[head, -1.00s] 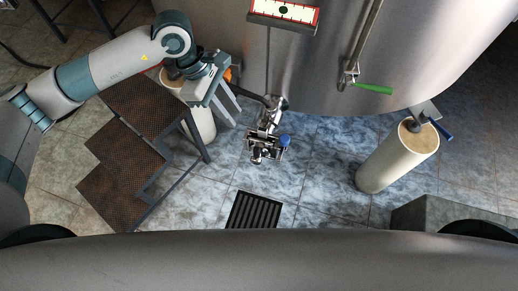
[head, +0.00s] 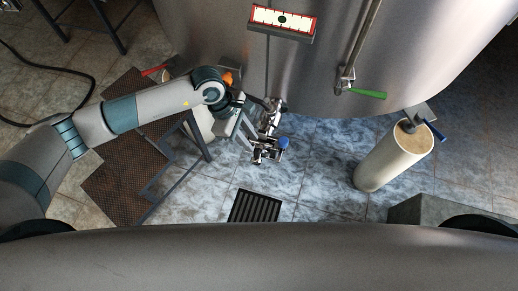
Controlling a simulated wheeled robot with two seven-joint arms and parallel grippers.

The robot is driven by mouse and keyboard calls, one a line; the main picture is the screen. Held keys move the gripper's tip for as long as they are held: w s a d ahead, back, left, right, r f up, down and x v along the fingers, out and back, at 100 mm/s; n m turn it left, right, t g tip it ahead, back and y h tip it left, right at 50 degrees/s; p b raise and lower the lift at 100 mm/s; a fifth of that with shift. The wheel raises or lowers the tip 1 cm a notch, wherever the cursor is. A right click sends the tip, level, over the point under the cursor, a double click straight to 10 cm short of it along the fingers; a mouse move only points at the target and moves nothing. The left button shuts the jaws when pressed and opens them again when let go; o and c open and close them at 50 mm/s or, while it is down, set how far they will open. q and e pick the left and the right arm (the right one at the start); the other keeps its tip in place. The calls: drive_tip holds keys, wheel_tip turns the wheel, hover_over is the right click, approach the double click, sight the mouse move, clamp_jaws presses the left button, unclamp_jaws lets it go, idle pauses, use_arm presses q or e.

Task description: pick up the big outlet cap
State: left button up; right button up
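The tank's metal outlet fitting (head: 270,118) hangs low at the front of the tank, in the middle of the head view. A clamp-like metal assembly with a round blue part (head: 282,142) is at its lower end. I cannot clearly tell the big outlet cap from the rest of this fitting. My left gripper (head: 251,137) is just left of the outlet, pointing down and right toward it. Its two fingers look apart, and I see nothing between them. Whether it touches the fitting cannot be told. My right gripper is not in view.
Rusty brown steps (head: 118,190) with a dark frame stand below my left arm. The steel tank (head: 215,40) fills the back. A green-handled valve (head: 368,94) is on its front. A floor drain (head: 254,206) lies in front.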

sight(258, 154)
use_arm(q)
drive_tip(key=shift+f, duration=0.15)
drive_tip(key=p+x, duration=0.2)
drive_tip(key=x, duration=0.2)
drive_tip(key=shift+s+a+f+p, duration=0.1)
drive_tip(key=shift+s+f+p, duration=0.1)
drive_tip(key=shift+p, duration=0.15)
drive_tip(key=shift+f, duration=0.35)
drive_tip(key=shift+c, duration=0.4)
clamp_jaws()
idle(1.0)
